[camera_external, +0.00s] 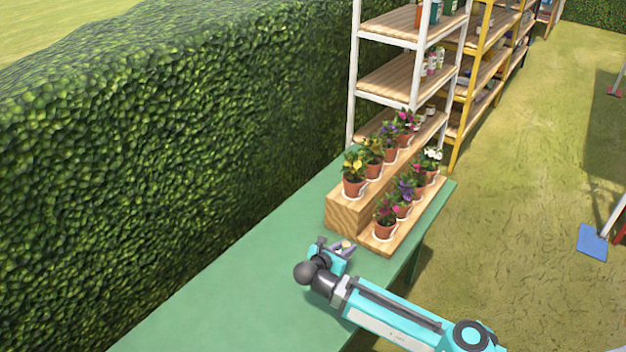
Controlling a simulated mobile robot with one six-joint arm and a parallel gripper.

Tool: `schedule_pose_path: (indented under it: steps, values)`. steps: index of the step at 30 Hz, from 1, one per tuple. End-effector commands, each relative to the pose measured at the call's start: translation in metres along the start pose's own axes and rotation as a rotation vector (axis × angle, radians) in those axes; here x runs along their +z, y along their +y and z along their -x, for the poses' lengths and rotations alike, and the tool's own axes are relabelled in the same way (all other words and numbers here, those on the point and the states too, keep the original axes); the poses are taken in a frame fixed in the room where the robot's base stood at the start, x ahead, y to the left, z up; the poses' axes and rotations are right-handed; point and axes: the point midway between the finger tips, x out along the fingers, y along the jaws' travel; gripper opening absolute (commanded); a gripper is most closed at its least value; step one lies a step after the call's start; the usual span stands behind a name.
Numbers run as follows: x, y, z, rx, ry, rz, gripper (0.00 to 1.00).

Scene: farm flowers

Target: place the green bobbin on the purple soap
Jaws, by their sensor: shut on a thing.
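My gripper (336,248) is low over the green table, just in front of the wooden flower stand. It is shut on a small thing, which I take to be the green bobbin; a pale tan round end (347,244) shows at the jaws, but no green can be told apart. A small dark purple patch (344,253) shows right beside and below the jaws, likely the purple soap. It is partly hidden by my gripper. I cannot tell whether the held thing touches it.
The green table (230,290) is bare to the left and front. A stepped wooden stand (347,213) with several potted flowers stands close behind my gripper. A hedge (170,130) lines the left; shelves (395,75) stand behind.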

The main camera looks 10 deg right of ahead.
Motion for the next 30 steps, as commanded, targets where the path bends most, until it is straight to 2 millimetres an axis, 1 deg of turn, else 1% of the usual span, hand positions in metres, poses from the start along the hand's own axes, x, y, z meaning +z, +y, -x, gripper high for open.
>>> schedule_pose_path:
  steps: [1, 29, 30]
  values:
    - [0.004, 0.001, 0.001, -0.001, 0.0, 0.001, 0.01]
    - [0.003, 0.015, -0.005, -0.002, 0.003, 0.0, 0.01]
    - [0.001, 0.02, -0.008, -0.002, 0.003, -0.001, 0.01]
